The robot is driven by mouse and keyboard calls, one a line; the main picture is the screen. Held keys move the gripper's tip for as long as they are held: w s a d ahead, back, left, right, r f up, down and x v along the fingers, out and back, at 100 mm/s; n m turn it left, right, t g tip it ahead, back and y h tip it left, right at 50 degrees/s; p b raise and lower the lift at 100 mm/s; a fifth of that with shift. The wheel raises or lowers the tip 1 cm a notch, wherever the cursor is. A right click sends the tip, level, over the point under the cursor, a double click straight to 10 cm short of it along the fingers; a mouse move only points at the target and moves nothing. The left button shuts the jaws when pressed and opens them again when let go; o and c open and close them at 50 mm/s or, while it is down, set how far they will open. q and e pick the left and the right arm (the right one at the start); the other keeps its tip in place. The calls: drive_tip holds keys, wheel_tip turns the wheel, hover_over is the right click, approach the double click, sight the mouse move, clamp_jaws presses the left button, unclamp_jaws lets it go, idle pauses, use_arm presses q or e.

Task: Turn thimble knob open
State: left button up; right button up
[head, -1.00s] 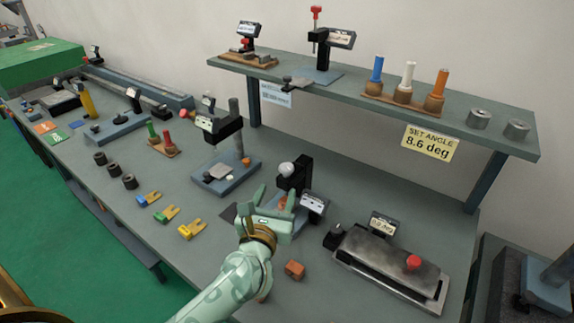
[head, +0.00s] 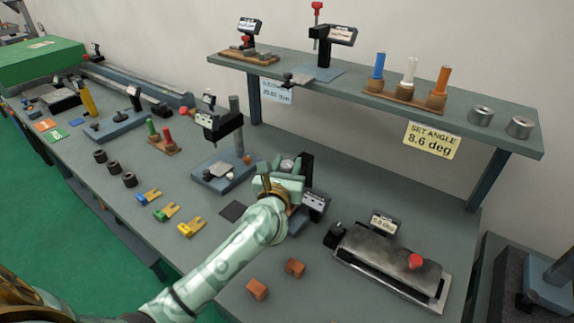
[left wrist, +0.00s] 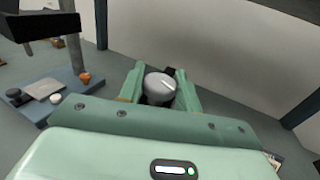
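The thimble knob is a pale grey rounded knob (head: 287,165) on a black upright device with a small tilted display (head: 315,203). In the left wrist view the knob (left wrist: 160,86) has a light line on its face and sits between my fingers. My left gripper (head: 282,167) is at the knob, with a finger on either side of it. In the left wrist view its fingers (left wrist: 161,82) are apart; contact with the knob cannot be told. The gripper hides much of the device. My right gripper is not in view.
Two orange-brown blocks (head: 257,289) lie in front. A stand with a column (head: 236,125) is behind left. The raised shelf (head: 470,130) carries a sign reading "SET ANGLE 8.6 deg" (head: 432,141).

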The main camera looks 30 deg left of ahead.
use_arm(q)
drive_tip(key=shift+d+f+n+g+y+b, duration=0.15)
drive_tip(key=shift+n+g+y+b, duration=0.3)
drive_tip(key=shift+n+y, duration=0.7)
drive_tip(key=n+y+b, duration=0.1)
drive_tip(key=g+y, duration=0.1)
drive_tip(key=y, duration=0.1)
drive_tip(key=shift+f+n+g+b, duration=0.1)
drive_tip(key=shift+n+g+b, duration=0.15)
drive_tip(key=shift+n+b, duration=0.1)
drive_tip(key=shift+n+g+y, duration=0.4)
drive_tip(key=shift+y, duration=0.25)
drive_tip(key=shift+r, duration=0.25)
drive_tip(key=o, duration=0.9)
